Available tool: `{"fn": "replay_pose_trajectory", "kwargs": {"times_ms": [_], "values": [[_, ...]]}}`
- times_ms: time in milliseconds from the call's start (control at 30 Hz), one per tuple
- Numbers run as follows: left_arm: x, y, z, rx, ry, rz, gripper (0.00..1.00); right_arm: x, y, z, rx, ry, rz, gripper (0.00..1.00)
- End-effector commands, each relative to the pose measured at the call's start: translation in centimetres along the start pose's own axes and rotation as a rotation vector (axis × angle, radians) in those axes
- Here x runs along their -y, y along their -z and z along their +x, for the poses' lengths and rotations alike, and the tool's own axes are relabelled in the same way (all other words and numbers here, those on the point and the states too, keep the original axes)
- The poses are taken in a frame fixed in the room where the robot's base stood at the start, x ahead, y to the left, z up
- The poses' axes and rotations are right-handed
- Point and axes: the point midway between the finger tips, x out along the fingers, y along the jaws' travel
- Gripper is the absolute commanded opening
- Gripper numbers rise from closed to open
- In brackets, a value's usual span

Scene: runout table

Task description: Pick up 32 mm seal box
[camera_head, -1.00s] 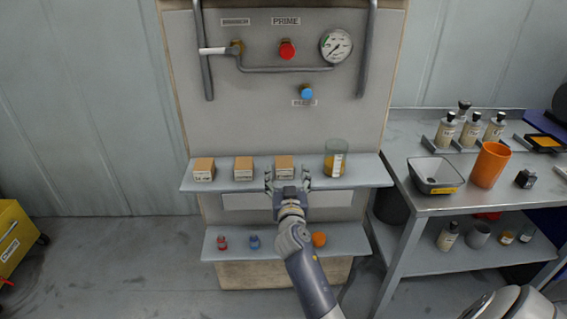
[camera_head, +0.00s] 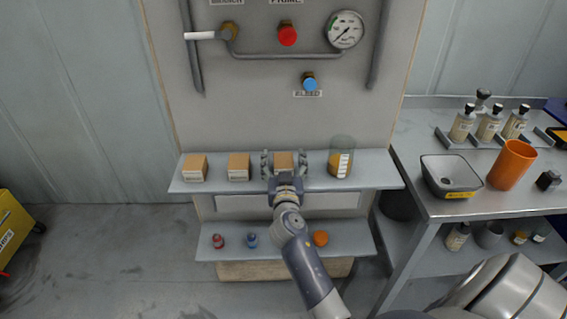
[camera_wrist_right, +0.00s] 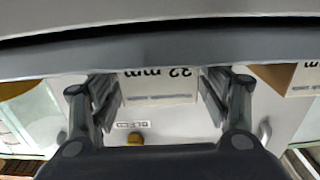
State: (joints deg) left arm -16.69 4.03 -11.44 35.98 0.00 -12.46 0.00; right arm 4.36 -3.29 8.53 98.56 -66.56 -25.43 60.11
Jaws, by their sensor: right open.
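The 32 mm seal box (camera_head: 284,162) is the rightmost of three small brown cardboard boxes on the upper shelf. In the right wrist view the box (camera_wrist_right: 160,86) shows its white label, "32 mm", upside down between the fingers. My right gripper (camera_head: 284,165) is open, with one finger on each side of this box. In the right wrist view the gripper (camera_wrist_right: 160,95) shows gaps between its fingers and the box sides. My left gripper is not in view.
Two similar boxes, a middle one (camera_head: 238,167) and a left one (camera_head: 194,167), stand to the left on the upper shelf (camera_head: 365,172). A beaker of orange contents (camera_head: 341,158) stands close on the right. A lower shelf (camera_head: 345,247) holds small coloured parts.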

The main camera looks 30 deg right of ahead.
Motion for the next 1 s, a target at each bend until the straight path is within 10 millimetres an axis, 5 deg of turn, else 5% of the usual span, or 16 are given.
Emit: {"fn": "replay_pose_trajectory", "kwargs": {"times_ms": [33, 233, 667, 1000], "values": [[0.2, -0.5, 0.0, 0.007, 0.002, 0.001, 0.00, 0.0, 0.0, 0.0, 0.000, 0.000, 0.000, 0.70], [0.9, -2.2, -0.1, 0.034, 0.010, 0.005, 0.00, 0.0, 0.0, 0.0, 0.000, 0.000, 0.000, 0.26], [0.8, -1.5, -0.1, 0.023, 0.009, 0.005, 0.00, 0.0, 0.2, 0.0, 0.001, 0.000, 0.001, 0.26], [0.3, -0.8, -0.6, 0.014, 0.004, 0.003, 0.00, 0.1, 3.9, 0.0, -0.005, 0.002, 0.004, 0.26]]}}
